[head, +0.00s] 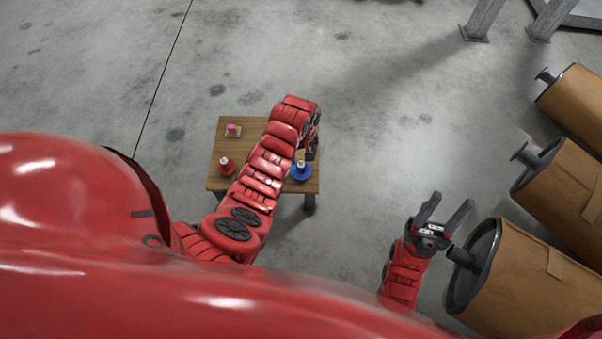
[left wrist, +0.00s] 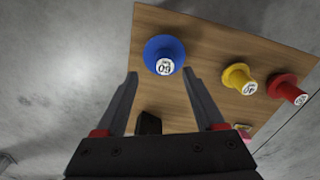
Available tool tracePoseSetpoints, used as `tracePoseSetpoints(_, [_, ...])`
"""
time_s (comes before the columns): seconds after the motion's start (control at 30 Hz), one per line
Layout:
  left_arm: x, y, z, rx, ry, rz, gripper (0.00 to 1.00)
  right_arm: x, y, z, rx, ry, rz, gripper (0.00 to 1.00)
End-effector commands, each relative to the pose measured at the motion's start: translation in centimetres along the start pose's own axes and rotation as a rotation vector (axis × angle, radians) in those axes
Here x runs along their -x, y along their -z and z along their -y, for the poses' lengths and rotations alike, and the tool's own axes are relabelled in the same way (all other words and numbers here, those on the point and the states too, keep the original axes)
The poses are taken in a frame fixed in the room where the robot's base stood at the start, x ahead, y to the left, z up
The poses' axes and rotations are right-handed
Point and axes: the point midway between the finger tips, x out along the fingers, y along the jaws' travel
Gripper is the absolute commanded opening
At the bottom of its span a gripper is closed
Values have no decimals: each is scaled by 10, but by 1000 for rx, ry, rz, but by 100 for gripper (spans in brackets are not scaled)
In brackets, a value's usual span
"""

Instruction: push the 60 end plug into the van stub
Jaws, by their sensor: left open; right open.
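The blue 60 end plug (head: 301,171) stands on the small wooden table near its right edge. In the left wrist view the blue plug (left wrist: 164,53) shows its "60" label upside down, just beyond the fingertips. My left gripper (head: 311,150) is open and empty above the table; its spread fingers (left wrist: 160,76) do not touch the plug. My right gripper (head: 453,200) is open and empty, beside the nearest brown muffler (head: 520,285). Several mufflers have grey pipe stubs, such as the near one (head: 462,256); I cannot tell which is the van stub.
A yellow plug (left wrist: 238,78) and a dark block (left wrist: 148,124) show in the left wrist view. Open concrete floor lies between table and mufflers.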

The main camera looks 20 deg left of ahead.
Motion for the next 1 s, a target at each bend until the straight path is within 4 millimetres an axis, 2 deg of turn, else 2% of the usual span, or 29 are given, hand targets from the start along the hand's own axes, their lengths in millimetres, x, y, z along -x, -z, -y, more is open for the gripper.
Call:
tracePoseSetpoints(0.1, [-7, 0, 0, 0, 1, 0, 71, 2, 0, 0, 0, 0, 0, 50])
tracePoseSetpoints(0.47, [-9, 0, 0, 1, 0, -1, 71, 3, -1, 0, 0, 0, 0, 50])
tracePoseSetpoints(0.57, [-18, 0, 3, 1, 0, -2, 71, 8, -2, 0, 0, 0, 0, 50])
tracePoseSetpoints(0.8, [-54, -2, 8, 1, 1, 1, 71, 25, -4, 1, 0, 0, 0, 50])
tracePoseSetpoints(1.0, [-58, -1, 7, 0, -2, -2, 71, 24, -4, 1, 0, 0, 0, 50])
